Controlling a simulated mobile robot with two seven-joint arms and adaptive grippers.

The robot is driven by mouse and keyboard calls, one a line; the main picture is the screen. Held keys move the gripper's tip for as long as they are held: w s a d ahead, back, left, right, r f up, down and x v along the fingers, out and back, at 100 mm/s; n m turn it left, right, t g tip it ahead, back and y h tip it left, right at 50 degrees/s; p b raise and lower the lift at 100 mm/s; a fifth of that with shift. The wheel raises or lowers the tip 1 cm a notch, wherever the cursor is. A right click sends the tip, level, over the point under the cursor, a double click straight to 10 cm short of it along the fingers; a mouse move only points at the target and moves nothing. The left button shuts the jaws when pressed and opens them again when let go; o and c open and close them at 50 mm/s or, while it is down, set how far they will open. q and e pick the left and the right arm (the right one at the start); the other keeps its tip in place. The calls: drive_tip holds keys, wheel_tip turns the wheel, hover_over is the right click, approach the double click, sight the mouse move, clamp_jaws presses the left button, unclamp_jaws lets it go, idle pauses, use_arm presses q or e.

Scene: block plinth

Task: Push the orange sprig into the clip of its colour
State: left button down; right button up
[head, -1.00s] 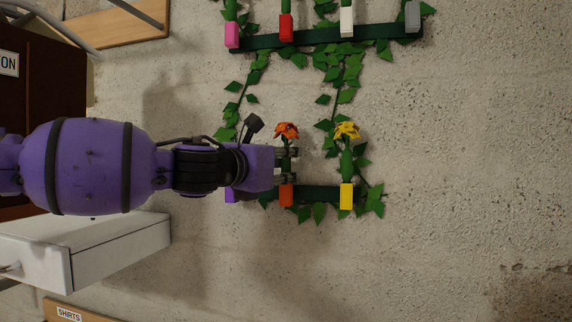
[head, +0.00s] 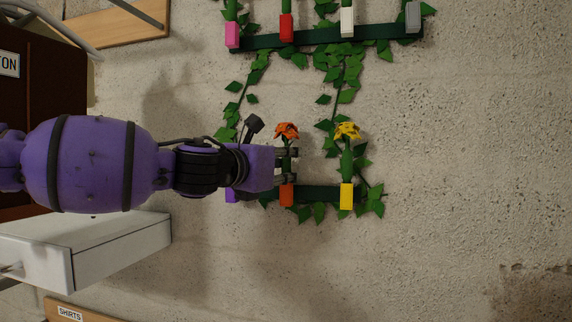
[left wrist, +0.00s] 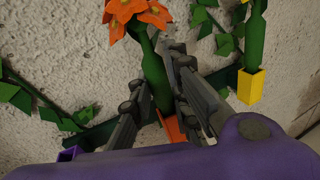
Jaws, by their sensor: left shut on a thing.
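The orange sprig (head: 287,131) has an orange flower on a green stem and stands upright at the lower rail. My left gripper (head: 290,165) is shut on its stem, below the flower. The orange clip (head: 286,195) is on the rail directly below the gripper. In the left wrist view the sprig's green stem (left wrist: 156,72) runs between my left fingers (left wrist: 158,82) down toward the orange clip (left wrist: 172,128). The fingers partly hide the stem's lower end, so I cannot tell how deep it sits. My right gripper is not in view.
A yellow sprig (head: 347,131) stands in the yellow clip (head: 346,196) just right of my gripper. A purple clip (head: 231,195) is to the left, partly behind my arm. The upper rail (head: 315,37) bears pink, red, white and grey clips. Leafy vines hang around both rails.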

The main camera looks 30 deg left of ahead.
use_arm(q)
drive_tip(key=shift+f, duration=0.7)
idle(2.4)
drive_tip(key=c, duration=1.6)
unclamp_jaws()
drive_tip(key=shift+a, duration=0.15)
drive_tip(key=shift+s+d, duration=0.2)
drive_tip(key=shift+s, duration=0.3)
drive_tip(key=s, duration=0.1)
drive_tip(key=s+r, duration=0.1)
drive_tip(key=s, duration=0.1)
drive_tip(key=shift+a, duration=0.2)
drive_tip(key=s, duration=0.5)
drive_tip(key=s+a, duration=0.1)
drive_tip(key=s, duration=0.2)
drive_tip(key=shift+a+r, duration=0.1)
drive_tip(key=shift+r, duration=0.15)
